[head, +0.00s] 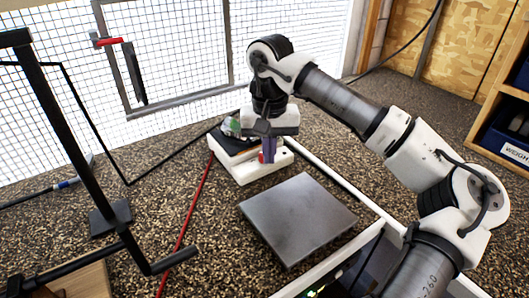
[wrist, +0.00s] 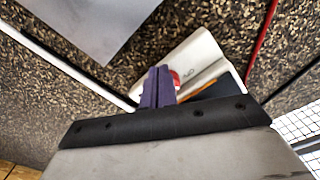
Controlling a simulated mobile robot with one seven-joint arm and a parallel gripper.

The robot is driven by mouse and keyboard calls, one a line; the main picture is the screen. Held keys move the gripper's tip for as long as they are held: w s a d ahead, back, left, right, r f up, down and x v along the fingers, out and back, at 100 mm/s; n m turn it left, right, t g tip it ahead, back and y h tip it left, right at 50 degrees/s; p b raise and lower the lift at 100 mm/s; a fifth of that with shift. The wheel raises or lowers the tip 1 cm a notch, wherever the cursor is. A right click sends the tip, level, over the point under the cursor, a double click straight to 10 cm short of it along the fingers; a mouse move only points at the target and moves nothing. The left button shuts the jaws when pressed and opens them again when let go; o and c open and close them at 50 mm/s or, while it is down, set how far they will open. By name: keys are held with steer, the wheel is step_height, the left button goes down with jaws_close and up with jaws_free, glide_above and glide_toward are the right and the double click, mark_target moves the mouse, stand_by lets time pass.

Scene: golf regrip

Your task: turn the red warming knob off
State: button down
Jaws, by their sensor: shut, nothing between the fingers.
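The red warming knob (wrist: 174,78) is on the front of a white warming unit (wrist: 200,52). In the wrist view it shows just beside my gripper's purple fingers (wrist: 157,83), which are shut and partly cover it. In the head view a small bit of red, the knob (head: 261,158), shows by the fingertips of my gripper (head: 268,158) at the front of the white unit (head: 236,170). The fingers point down at the unit. I cannot tell whether they touch the knob, and its marker is hidden.
A flat grey metal plate (head: 298,219) lies in front of the unit. A red cable (head: 193,212) runs along the speckled floor on the left. A black stand (head: 85,145) rises at the left. A wire mesh panel (head: 180,60) stands behind. A wooden shelf (head: 510,100) is at the right.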

steer(key=shift+d, duration=0.1)
steer(key=shift+s+d, duration=0.1)
steer(key=shift+s, duration=0.15)
step_height(320, 180, up, 6)
steer(key=p, duration=0.3)
steer(key=shift+p, duration=0.4)
